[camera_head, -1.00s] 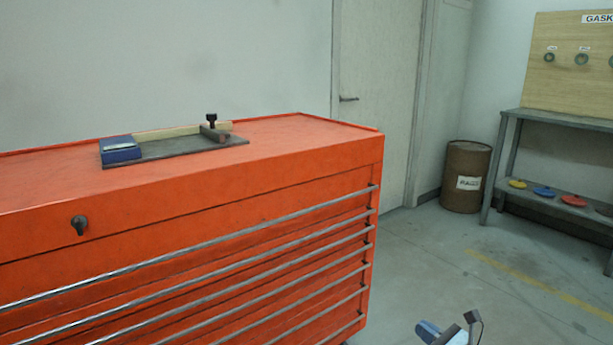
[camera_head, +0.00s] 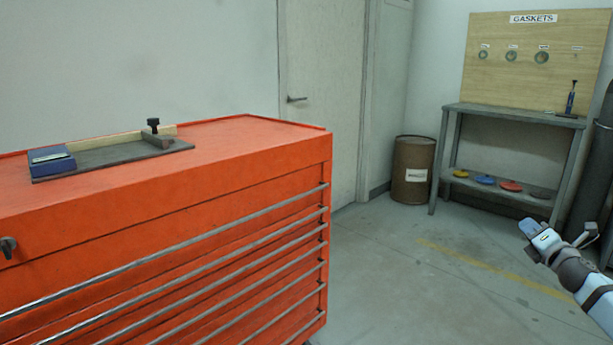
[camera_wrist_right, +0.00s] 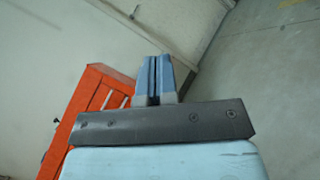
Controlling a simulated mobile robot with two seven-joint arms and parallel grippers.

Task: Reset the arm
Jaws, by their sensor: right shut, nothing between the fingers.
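My right gripper (camera_head: 527,230) is at the right of the head view, raised over the floor and well clear of the orange tool chest. In the right wrist view its two blue-grey fingers (camera_wrist_right: 154,78) lie side by side, shut with nothing between them. My left gripper does not show in either view.
The orange tool chest (camera_head: 200,205) fills the left, with a dark tray (camera_head: 115,160) on top. A brown barrel (camera_head: 412,170) and a grey workbench (camera_head: 510,115) with a gasket board (camera_head: 535,75) stand at the back right. The floor (camera_head: 400,270) between is clear.

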